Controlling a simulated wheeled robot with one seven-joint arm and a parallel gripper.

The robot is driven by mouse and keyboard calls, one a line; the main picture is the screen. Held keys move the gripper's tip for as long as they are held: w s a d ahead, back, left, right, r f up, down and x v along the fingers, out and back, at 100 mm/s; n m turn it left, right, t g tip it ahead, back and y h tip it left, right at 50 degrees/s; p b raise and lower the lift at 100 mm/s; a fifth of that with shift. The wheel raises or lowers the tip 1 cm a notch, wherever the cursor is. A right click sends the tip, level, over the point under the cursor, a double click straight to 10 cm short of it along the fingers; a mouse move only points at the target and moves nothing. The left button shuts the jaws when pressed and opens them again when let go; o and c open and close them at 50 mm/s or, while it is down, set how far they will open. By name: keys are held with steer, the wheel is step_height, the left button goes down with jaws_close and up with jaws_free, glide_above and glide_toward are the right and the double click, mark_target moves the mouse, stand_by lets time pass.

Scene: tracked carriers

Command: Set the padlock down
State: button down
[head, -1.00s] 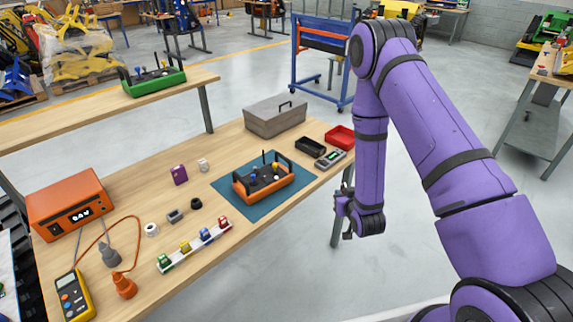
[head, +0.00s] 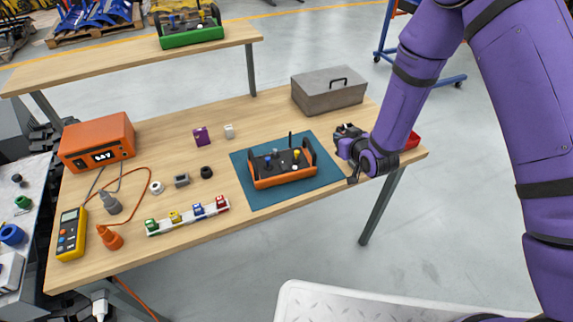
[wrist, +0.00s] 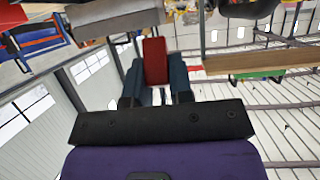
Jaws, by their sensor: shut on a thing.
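My gripper (head: 352,179) is beside the right end of the workbench in the head view, near the teal mat. In the wrist view my gripper (wrist: 155,95) has its two dark fingers on either side of a red block (wrist: 155,60), which looks like the padlock's body. It is shut on this block. No shackle can be made out, and the held thing cannot be told in the head view. Several small coloured padlock-like pieces (head: 197,211), green, yellow, blue and red, stand on a white strip (head: 181,225) at the bench's front.
An orange carrier (head: 282,181) with tools stands on the teal mat (head: 239,158). A grey lidded box (head: 328,98) is at the back right, a red tray (head: 412,140) partly behind my arm. An orange unit (head: 97,140) and yellow meter (head: 71,234) are at left. Bare wood lies around the small parts.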

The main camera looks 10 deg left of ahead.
steer(key=a, duration=0.3)
glide_above(326, 167)
step_height(326, 167, down, 4)
steer(key=shift+s+r+n, duration=0.1)
steer(key=shift+n, duration=0.3)
steer(key=shift+f, duration=2.55)
steer(key=shift+f, duration=0.1)
steer(key=c, duration=1)
jaws_free()
